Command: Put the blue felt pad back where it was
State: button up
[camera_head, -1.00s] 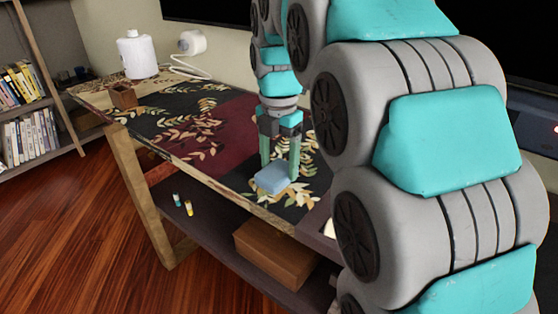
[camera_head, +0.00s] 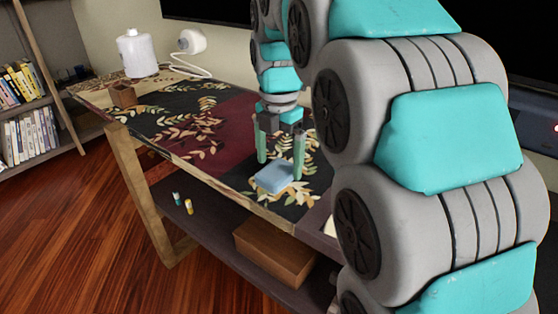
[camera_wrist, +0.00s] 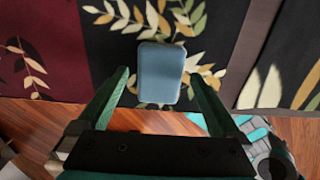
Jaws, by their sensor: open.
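The blue felt pad (camera_head: 274,177) lies flat on the patterned tabletop (camera_head: 228,148), near its front edge, on a black leaf-print panel. In the wrist view the pad (camera_wrist: 160,72) shows as a rounded blue-grey rectangle ahead of and between the fingers. My gripper (camera_head: 280,160) is open and empty, its green fingers pointing down just above the pad. In the wrist view the gripper's fingertips (camera_wrist: 159,78) are spread wider than the pad. I cannot tell whether a finger touches it.
A small brown box (camera_head: 123,95) and a white canister (camera_head: 137,53) stand at the table's far left end. A lower shelf holds a brown box (camera_head: 275,251) and small bottles (camera_head: 188,206). The tabletop left of my gripper is mostly clear.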

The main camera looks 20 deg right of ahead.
aim_at(279, 168)
notch_tip(279, 168, up, 12)
jog(key=p, duration=0.2)
jog(key=shift+f, duration=0.25)
dwell(0.4)
